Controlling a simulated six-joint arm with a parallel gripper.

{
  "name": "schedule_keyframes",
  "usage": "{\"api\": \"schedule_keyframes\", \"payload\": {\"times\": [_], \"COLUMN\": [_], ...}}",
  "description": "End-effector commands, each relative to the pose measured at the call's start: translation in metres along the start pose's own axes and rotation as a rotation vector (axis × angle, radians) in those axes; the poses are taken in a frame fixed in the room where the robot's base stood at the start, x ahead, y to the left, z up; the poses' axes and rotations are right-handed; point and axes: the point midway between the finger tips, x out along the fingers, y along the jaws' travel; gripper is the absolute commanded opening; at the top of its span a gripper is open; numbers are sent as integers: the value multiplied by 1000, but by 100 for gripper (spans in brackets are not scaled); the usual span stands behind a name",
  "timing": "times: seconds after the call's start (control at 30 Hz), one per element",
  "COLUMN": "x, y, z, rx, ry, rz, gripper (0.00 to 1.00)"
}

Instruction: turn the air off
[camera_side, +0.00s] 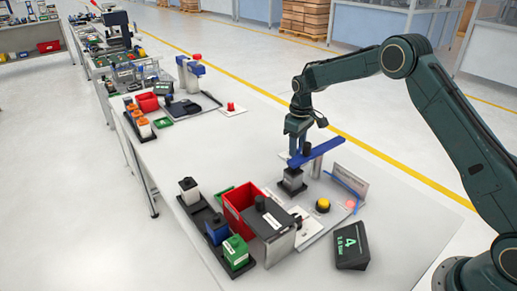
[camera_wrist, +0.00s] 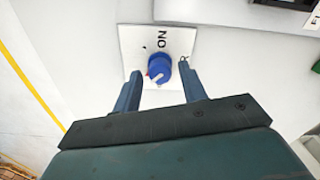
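A blue round knob (camera_wrist: 159,67) sits on a white plate (camera_wrist: 182,42) in the wrist view. The plate has large dark letters that look like ON, turned sideways, and a small red mark beside the knob. A pale pointer on the knob faces the lower left. My gripper (camera_wrist: 160,88) is open, with one finger on either side of the knob's lower part; I cannot tell whether they touch it.
The blue bar (camera_side: 318,152) stands on a post close to my gripper. Nearby are a red bin (camera_side: 240,205), a yellow button (camera_side: 322,205), a dark display (camera_side: 351,246) reading 4, and several small containers. The table's right side is mostly clear.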

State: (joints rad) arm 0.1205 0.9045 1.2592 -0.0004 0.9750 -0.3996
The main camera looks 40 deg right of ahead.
Motion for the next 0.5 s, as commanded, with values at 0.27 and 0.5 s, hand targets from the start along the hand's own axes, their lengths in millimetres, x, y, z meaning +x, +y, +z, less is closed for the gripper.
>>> {"api": "schedule_keyframes", "payload": {"times": [0.27,0.5], "x": [1,-6], "y": [0,0], "z": [0,0], "rx": [1,2], "ry": [-2,-1], "rz": [-1,0], "gripper": [46,46]}}
